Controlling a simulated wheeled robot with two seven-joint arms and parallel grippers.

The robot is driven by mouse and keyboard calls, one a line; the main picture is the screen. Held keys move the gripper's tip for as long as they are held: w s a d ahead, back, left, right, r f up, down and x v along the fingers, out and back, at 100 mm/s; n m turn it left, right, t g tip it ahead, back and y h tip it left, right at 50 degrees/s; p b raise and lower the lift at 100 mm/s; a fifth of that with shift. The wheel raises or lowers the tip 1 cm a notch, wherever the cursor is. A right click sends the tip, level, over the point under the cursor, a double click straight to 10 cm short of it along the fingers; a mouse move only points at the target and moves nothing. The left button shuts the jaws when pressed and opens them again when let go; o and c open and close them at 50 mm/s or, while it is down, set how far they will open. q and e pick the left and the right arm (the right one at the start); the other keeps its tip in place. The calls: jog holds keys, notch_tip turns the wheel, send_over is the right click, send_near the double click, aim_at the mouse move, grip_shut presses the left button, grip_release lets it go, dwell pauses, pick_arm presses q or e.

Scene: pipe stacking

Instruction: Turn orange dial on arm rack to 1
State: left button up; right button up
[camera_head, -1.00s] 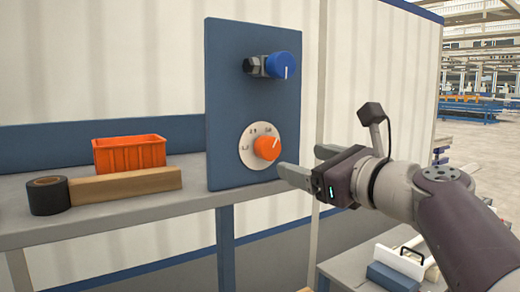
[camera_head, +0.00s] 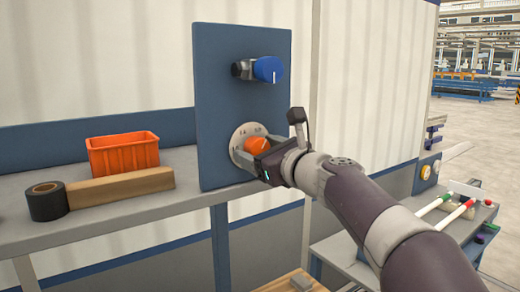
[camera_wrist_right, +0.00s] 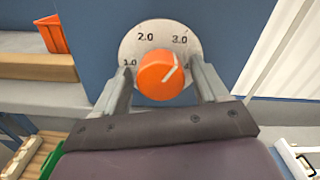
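The orange dial (camera_head: 257,146) sits low on the blue upright panel (camera_head: 215,115). It also shows in the right wrist view (camera_wrist_right: 158,78), on a round white scale plate (camera_wrist_right: 130,48) marked 1.0, 2.0 and 3.0. Its white pointer line slants up and right, just below the 3.0 mark. My right gripper (camera_head: 258,155) is at the dial. In the wrist view the right gripper's fingers (camera_wrist_right: 161,82) stand apart, one on each side of the dial, with a narrow gap on both sides. My left gripper is not in view.
On the grey shelf (camera_head: 120,208) to the left are an orange bin (camera_head: 124,155), a wooden block (camera_head: 120,187) and a black roll (camera_head: 47,201). A bench with white rods (camera_head: 433,204) stands at lower right.

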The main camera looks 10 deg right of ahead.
jog(key=shift+w, duration=0.1)
jog(key=c, duration=0.8)
jog(key=shift+f, duration=0.1)
jog(key=shift+c, duration=0.2)
